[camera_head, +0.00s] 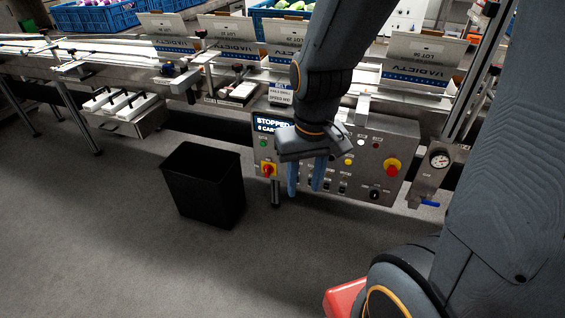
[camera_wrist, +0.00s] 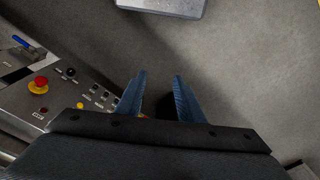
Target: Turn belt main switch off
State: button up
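A grey control panel (camera_head: 345,195) is mounted on the front of the packing line. At its left end is a red handle on a yellow plate (camera_head: 268,170), which looks like a rotary main switch; I cannot read its label. My gripper (camera_head: 305,180) hangs in front of the panel, right of this switch, with its two blue fingers apart and nothing visible between them. In the wrist view my gripper (camera_wrist: 160,93) is also open, pointing over bare floor. A small red patch shows there beside the left finger's base; the rest is hidden by the gripper body.
A red button on yellow (camera_head: 392,167) is on the panel's right, also in the wrist view (camera_wrist: 38,85). A display (camera_head: 272,124) reads "STOPPED". A black bin (camera_head: 205,185) stands left of the panel. A pressure gauge (camera_head: 439,159) is at the right. Front floor is clear.

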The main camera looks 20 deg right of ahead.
jog(key=w+a+f+m+t+h+b, duration=0.1)
jog(key=w+a+f+m+t+b, duration=0.3)
jog(key=w+f+b, duration=0.95)
jog(key=w+a+f+n+t+b, duration=0.15)
jog(key=w+f+t+b, duration=0.4)
jog(key=w+f, duration=0.85)
jog(key=m+t+h+b, duration=0.2)
jog(key=m+h+b, duration=0.15)
jog(key=b, duration=0.65)
send_near(266, 168)
jog(key=a+r, duration=0.2)
jog(key=a, duration=0.2)
notch_tip(266, 168, down, 7)
jog(key=w+d+m+t+h+b, duration=0.1)
jog(key=w+d+t+h+b, duration=0.1)
jog(key=h+b, duration=0.5)
jog(key=shift+t+y, duration=0.25)
jog(key=shift+y, duration=0.2)
jog(key=b+x, duration=0.1)
jog(key=x, duration=0.1)
jog(key=b+x, duration=0.1)
jog(key=x, duration=0.1)
jog(key=b+x, duration=0.1)
jog(key=x, duration=0.1)
jog(key=shift+w+d+r+b, duration=0.25)
jog(key=shift+r+b, duration=0.05)
jog(key=shift+b, duration=0.05)
grip_shut()
